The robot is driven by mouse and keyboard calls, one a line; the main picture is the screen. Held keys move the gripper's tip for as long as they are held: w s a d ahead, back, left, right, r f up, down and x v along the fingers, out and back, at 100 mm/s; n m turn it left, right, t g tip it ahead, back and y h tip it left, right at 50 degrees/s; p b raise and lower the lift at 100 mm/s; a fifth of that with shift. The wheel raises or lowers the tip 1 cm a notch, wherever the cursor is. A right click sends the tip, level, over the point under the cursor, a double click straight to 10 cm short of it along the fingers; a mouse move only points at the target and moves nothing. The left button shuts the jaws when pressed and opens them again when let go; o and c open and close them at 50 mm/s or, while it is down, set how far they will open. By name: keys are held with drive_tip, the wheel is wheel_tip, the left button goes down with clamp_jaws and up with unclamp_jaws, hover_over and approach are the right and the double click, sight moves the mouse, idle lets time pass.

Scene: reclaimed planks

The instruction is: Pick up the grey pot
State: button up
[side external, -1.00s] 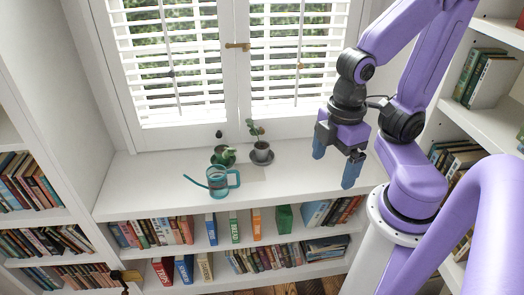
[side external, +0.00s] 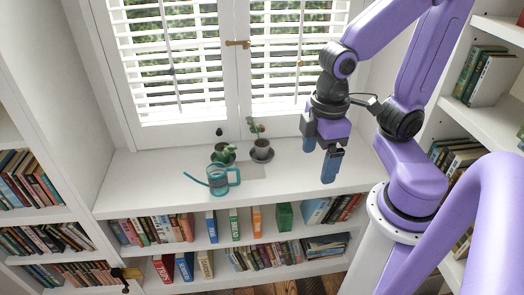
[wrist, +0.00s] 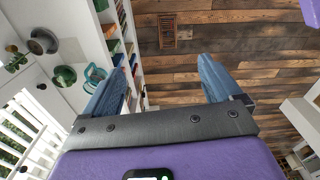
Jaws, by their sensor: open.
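The grey pot (side external: 262,151) holds a small plant and stands upright on a dark saucer (side external: 262,158) on the white sill counter. In the wrist view the grey pot (wrist: 37,47) is at the upper left, outside the space between the fingers. My gripper (side external: 318,165) is open and empty, to the right of the pot and apart from it. Its two blue fingers point down. In the wrist view my gripper (wrist: 161,66) has wooden floor and shelf edge between its fingers.
A teal watering can (side external: 221,180) stands on the counter (side external: 155,185) left and in front of the grey pot. A potted green plant (side external: 222,155) stands just left of it. Window shutters rise behind. The counter right of the pot is clear. Bookshelves lie below.

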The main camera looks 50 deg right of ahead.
drive_tip(key=w+d+f+m, duration=0.2)
drive_tip(key=w+m, duration=0.6)
drive_tip(key=w, duration=0.4)
drive_tip(key=w+d+f+m, duration=0.2)
drive_tip(key=w+m, duration=0.6)
drive_tip(key=w, duration=0.4)
drive_tip(key=m+h, duration=0.2)
drive_tip(key=m, duration=1.3)
hover_over(262, 144)
drive_tip(key=a, duration=0.1)
drive_tip(key=f, duration=2.1)
drive_tip(key=shift+s+f, duration=0.2)
drive_tip(key=shift+f, duration=0.1)
drive_tip(key=shift+d+f, duration=0.15)
drive_tip(key=shift+f, duration=2.45)
drive_tip(key=c, duration=1.3)
